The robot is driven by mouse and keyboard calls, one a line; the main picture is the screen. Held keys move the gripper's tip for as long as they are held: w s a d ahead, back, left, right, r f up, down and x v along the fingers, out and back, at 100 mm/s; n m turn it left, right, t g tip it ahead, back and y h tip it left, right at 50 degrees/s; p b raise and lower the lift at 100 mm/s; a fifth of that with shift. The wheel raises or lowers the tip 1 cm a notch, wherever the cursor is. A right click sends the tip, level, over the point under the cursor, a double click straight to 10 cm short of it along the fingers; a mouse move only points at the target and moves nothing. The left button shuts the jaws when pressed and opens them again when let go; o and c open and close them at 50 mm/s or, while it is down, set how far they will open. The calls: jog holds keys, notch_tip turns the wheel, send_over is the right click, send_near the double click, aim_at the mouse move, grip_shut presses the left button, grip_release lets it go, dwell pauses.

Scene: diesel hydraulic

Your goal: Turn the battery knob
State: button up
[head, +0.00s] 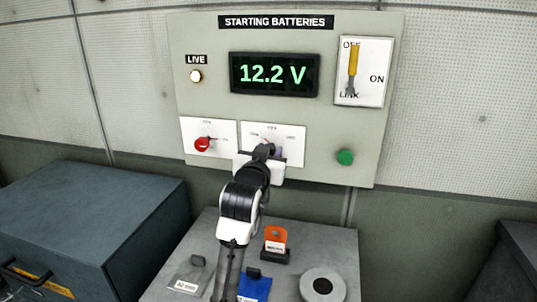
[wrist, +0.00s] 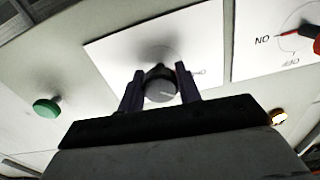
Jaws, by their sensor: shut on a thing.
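The grey panel (head: 290,203) headed STARTING BATTERIES is on the wall ahead. A dark knob with a grey face (wrist: 160,91) sits on its middle white plate (wrist: 110,50). My gripper (wrist: 160,80) has one finger on each side of this knob and is shut on it. In the head view my gripper (head: 266,153) is at the middle plate and hides the knob. A red knob (head: 203,144) is on the plate to the left, with its pointer towards ON; it also shows at the right edge of the wrist view (wrist: 316,35).
A display (head: 274,74) reads 12.2 V. The LIVE lamp (head: 195,76) is lit. A yellow-handled lever (head: 353,62) is at upper right, and a green button (head: 345,157) lower right. Below, a grey table (head: 340,245) holds several small items. A blue-grey cabinet (head: 90,220) stands left.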

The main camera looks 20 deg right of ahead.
jog(key=m+b, duration=0.3)
jog(key=m, duration=0.4)
jog(key=shift+f, duration=0.1)
jog(key=m+b, duration=0.3)
jog(key=m, duration=0.3)
jog(key=shift+m, duration=0.3)
jog(key=m+b, duration=0.1)
jog(key=m, duration=0.3)
jog(key=shift+m+b, duration=0.3)
jog(key=shift+b, duration=0.1)
jog(key=m+b, duration=0.1)
jog(key=m, duration=0.3)
jog(key=o, duration=1)
